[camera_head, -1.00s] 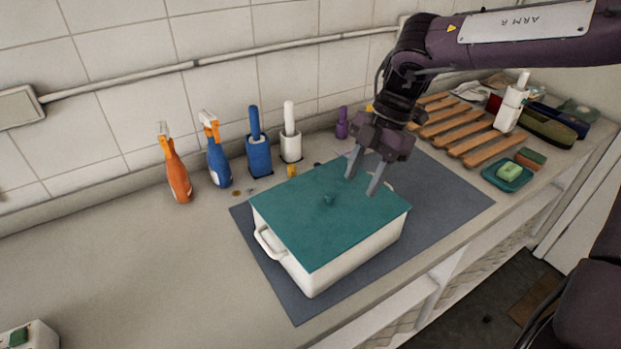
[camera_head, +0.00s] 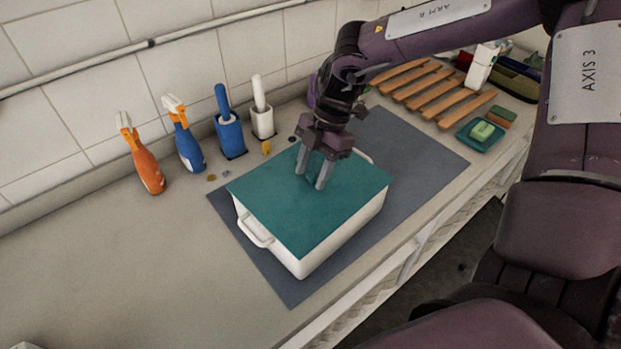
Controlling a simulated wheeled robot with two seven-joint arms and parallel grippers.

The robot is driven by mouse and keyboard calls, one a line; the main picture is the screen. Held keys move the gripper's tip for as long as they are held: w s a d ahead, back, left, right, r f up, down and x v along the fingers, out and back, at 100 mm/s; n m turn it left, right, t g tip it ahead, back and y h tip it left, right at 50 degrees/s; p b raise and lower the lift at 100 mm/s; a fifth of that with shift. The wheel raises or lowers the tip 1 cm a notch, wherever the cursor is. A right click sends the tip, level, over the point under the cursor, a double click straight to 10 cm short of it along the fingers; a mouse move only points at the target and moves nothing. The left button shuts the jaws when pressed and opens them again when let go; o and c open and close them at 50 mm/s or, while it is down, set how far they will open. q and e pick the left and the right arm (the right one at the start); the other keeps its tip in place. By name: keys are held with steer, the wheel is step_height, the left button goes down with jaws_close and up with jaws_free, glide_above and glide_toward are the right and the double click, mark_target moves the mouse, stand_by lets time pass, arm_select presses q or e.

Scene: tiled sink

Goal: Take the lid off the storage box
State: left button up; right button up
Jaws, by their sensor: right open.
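The storage box (camera_head: 338,239) is white with a handle at its left end and sits on a dark grey mat. Its flat teal lid (camera_head: 290,215) lies on top and covers the opening. My right gripper (camera_head: 310,182) points down over the back middle of the lid, its two fingers apart and their tips at or just above the lid. The lid's small knob is hidden at the fingers, and I cannot tell whether it lies between them. My left gripper is not in view.
The dark grey mat (camera_head: 420,165) has bare room to the right of the box. Behind stand an orange spray bottle (camera_head: 146,167), a blue spray bottle (camera_head: 188,147) and blue (camera_head: 230,136) and white (camera_head: 262,122) brush holders. A wooden rack (camera_head: 432,95) and teal soap dish (camera_head: 470,135) are at right.

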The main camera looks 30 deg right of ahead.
steer(key=c, duration=0.6)
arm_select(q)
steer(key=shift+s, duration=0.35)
arm_select(e)
jaws_close()
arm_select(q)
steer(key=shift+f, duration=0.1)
